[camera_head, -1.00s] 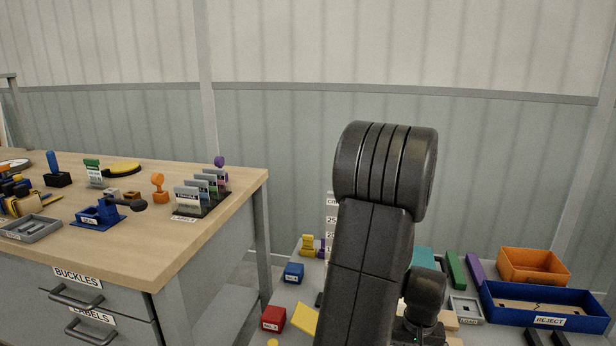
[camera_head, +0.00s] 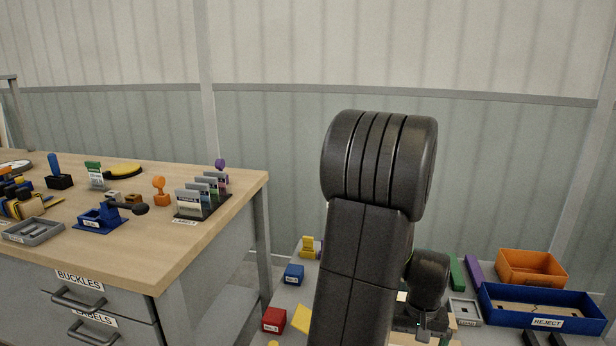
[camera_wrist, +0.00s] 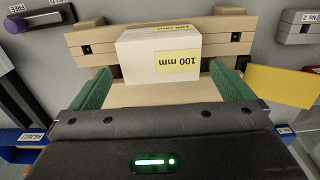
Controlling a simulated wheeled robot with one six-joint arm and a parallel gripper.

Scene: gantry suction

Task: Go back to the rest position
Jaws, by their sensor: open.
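In the wrist view my gripper (camera_wrist: 160,92) is open, with its two green fingers spread apart. A white block (camera_wrist: 158,52) with a yellow "100 mm" label stands just beyond and between the fingertips, in front of a wooden fixture (camera_wrist: 90,40). I cannot tell whether the fingers touch the block. In the head view my dark arm rises in the middle and hides much of the table behind it; the fingers cannot be made out there.
A blue "REJECT" tray (camera_head: 545,308) and an orange bin (camera_head: 532,268) are at the right. A red block (camera_head: 274,320), a blue block (camera_head: 293,275) and a yellow piece (camera_head: 303,319) lie left of my arm. A wooden workbench (camera_head: 150,250) with drawers stands at the left.

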